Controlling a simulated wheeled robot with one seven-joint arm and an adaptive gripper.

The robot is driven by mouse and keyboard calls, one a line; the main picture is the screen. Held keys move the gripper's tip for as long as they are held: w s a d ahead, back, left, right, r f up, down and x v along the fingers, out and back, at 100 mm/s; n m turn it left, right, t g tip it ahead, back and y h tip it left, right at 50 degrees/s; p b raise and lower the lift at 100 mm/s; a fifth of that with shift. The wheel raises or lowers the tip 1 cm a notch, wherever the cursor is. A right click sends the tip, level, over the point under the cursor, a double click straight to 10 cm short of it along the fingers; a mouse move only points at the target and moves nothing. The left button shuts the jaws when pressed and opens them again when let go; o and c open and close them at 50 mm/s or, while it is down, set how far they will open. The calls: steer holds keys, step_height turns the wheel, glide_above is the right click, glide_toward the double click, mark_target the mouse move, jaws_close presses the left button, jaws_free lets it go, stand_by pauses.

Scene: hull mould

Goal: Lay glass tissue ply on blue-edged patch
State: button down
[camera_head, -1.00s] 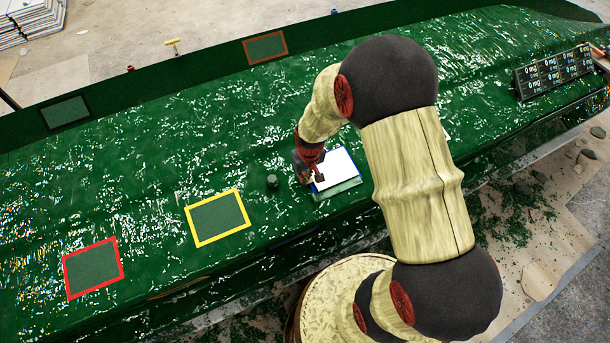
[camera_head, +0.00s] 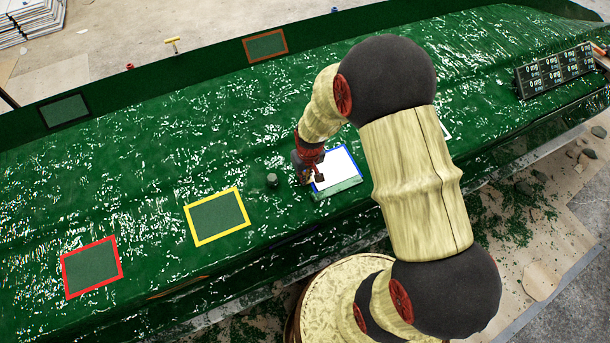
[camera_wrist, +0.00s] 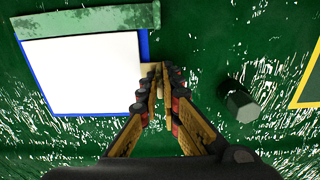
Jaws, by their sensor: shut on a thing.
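The white glass tissue ply (camera_head: 335,168) lies over the blue-edged patch (camera_wrist: 32,80), whose blue border shows along several sides. It also shows in the wrist view (camera_wrist: 95,75). A pale green bar (camera_head: 338,189) lies along the patch's near edge, at the top in the wrist view (camera_wrist: 80,20). My gripper (camera_wrist: 158,75) is beside the ply's edge, its fingers close together on a small tan tab (camera_wrist: 150,70) at that edge. The fingertips hide part of the tab. In the head view my gripper (camera_head: 312,172) covers the patch's left side.
A dark green stub (camera_head: 272,180) stands left of the gripper. Yellow-edged (camera_head: 240,225) and red-edged (camera_head: 118,265) patches lie further left; orange-edged (camera_head: 286,49) and black-edged (camera_head: 87,116) ones are at the back. A dark display panel (camera_head: 555,70) stands at right.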

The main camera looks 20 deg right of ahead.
steer(key=c, duration=1.9)
jaws_free()
steer(key=shift+o, duration=0.7)
steer(key=o, duration=0.4)
steer(key=shift+c, duration=0.2)
steer(key=shift+s+r+p, duration=0.2)
steer(key=shift+r+p, duration=0.6)
steer(key=shift+r, duration=0.35)
steer(key=shift+s+r+p, duration=0.15)
steer(key=shift+r+p, duration=0.6)
steer(key=shift+r, duration=0.45)
steer(key=shift+s+r+p, duration=0.2)
steer(key=shift+r+p, duration=0.6)
steer(key=shift+r, duration=0.35)
